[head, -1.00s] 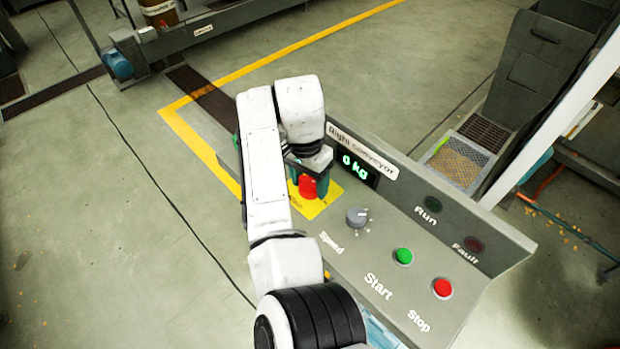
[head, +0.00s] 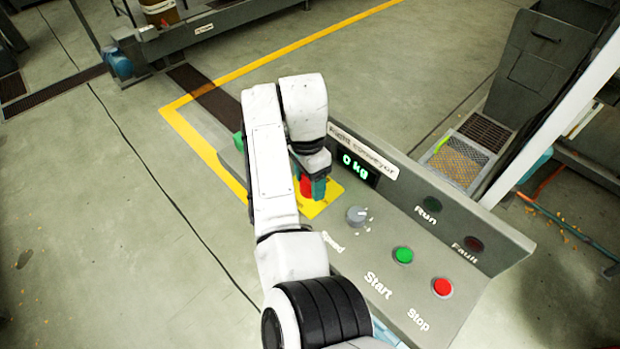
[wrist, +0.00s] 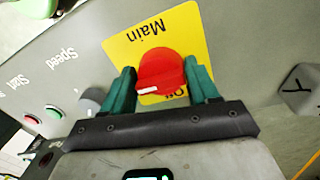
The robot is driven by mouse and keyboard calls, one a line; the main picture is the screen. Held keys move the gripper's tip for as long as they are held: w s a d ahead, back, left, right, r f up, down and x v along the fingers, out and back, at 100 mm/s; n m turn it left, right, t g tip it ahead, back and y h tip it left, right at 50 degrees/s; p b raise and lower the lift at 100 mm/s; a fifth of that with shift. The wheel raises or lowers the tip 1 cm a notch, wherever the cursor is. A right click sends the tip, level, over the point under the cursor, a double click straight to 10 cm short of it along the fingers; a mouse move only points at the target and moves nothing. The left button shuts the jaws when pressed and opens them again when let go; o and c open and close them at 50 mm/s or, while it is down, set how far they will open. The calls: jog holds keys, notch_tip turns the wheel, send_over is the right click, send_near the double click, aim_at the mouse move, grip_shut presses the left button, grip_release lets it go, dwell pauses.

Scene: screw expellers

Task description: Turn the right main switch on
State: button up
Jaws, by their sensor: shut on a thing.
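The main switch is a red knob (wrist: 160,68) on a yellow plate (wrist: 125,55) marked "Main". The plate sits on the grey "Right conveyor" panel. My gripper (wrist: 163,76) is shut on the red knob, with one green finger on each side. The white mark on the knob lies at its near left side in the wrist view. Another word on the plate is mostly hidden by the knob. In the head view my gripper (head: 313,184) partly covers the red knob (head: 306,186).
The grey speed dial (head: 357,215), green start button (head: 402,255) and red stop button (head: 443,287) lie to the right on the panel. The display (head: 358,170) reads 0 kg. The run lamp (head: 433,204) and fault lamp (head: 474,243) look dark.

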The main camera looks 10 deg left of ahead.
jog(key=shift+w+a+r, duration=0.1)
jog(key=shift+a+r, duration=0.1)
jog(key=shift+a, duration=0.05)
jog(key=o, duration=0.8)
jog(key=shift+o, duration=0.9)
jog(key=shift+f, duration=0.1)
notch_tip(320, 180, up, 11)
jog(key=shift+w+a, duration=0.25)
jog(key=shift+w, duration=0.05)
jog(key=shift+f, duration=0.15)
